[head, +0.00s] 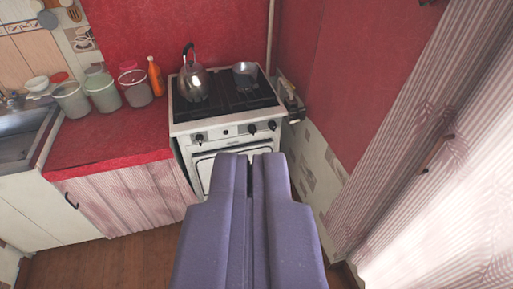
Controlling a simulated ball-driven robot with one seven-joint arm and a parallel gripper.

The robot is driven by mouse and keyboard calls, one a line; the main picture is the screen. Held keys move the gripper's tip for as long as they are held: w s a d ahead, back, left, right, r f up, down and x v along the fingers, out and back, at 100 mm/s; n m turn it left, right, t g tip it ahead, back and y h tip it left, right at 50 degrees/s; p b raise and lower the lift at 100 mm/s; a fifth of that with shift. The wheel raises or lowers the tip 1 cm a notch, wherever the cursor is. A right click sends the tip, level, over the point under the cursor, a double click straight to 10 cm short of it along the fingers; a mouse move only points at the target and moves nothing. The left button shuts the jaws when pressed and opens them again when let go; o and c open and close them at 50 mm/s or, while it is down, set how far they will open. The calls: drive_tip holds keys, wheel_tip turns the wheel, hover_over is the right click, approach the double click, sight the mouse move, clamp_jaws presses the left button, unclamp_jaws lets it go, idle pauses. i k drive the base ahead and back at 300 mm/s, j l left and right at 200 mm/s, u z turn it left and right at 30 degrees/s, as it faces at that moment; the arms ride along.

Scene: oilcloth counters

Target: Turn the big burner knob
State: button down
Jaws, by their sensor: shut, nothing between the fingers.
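The white stove (184,127) stands ahead of me with a black top. Its front panel carries small dark knobs: one at the left (199,138) and two at the right, an inner one (252,128) and an outer one (272,125). A dark round mark sits between them. I cannot tell which knob is the big one. My purple gripper (249,156) fills the lower middle, its fingers shut and empty. In the picture its tips lie below the knobs, over the oven door, which they partly hide. It appears apart from the stove.
A kettle (194,84) and a pot (245,76) stand on the stove. A red counter (110,139) with several canisters and an orange bottle (155,77) is left. A striped curtain (420,120) hangs right. Wooden floor (105,264) shows lower left.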

sight(252, 128)
drive_tip(key=i+u, duration=0.1)
drive_tip(key=i, duration=0.4)
drive_tip(key=i+l+u, duration=0.1)
drive_tip(key=i, duration=0.4)
drive_tip(key=i+l+u, duration=0.1)
drive_tip(key=i, duration=0.4)
drive_tip(key=i+l, duration=0.1)
drive_tip(key=i, duration=0.4)
drive_tip(key=i+l+u, duration=0.15)
drive_tip(key=i, duration=0.4)
